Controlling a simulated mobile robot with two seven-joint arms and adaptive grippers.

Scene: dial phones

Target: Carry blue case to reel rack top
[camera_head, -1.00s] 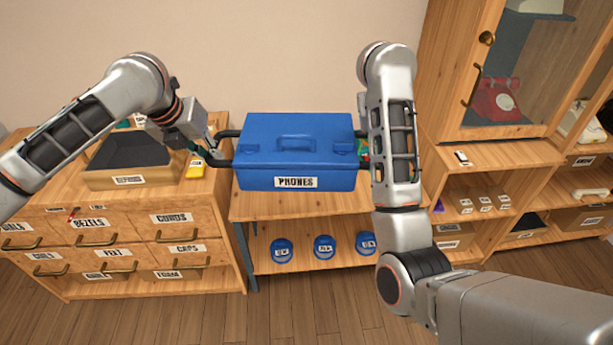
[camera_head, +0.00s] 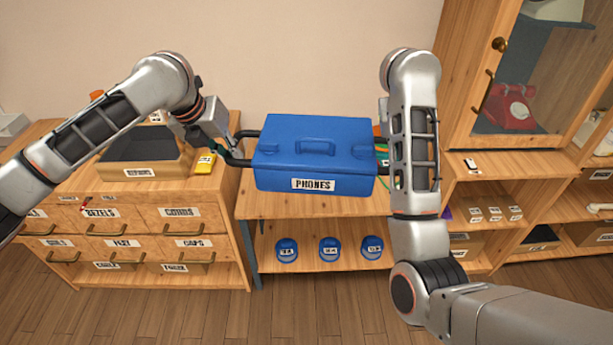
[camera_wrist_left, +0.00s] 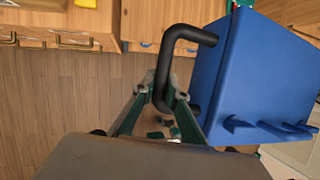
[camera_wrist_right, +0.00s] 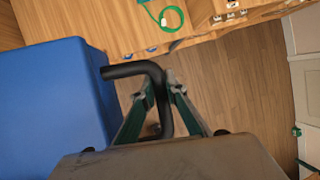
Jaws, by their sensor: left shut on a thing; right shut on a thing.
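The blue case (camera_head: 314,153), labelled PHONES, is held level by both arms, lid shut and lid handle upward. In the head view it appears in front of or above the reel rack top (camera_head: 262,206); the gap between them cannot be judged. My left gripper (camera_head: 233,150) is shut on the case's black left side handle, seen in the left wrist view (camera_wrist_left: 185,38). My right gripper (camera_wrist_right: 163,92) is shut on the black right side handle (camera_wrist_right: 135,70); in the head view my right arm hides most of it.
Blue reels (camera_head: 330,248) stand on the rack's lower shelf. A green cable (camera_wrist_right: 160,15) lies on the wood at the right. A drawer cabinet (camera_head: 128,200) with an open box (camera_head: 145,172) and a yellow item (camera_head: 204,163) is left. A glass-door cabinet (camera_head: 455,100) stands right.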

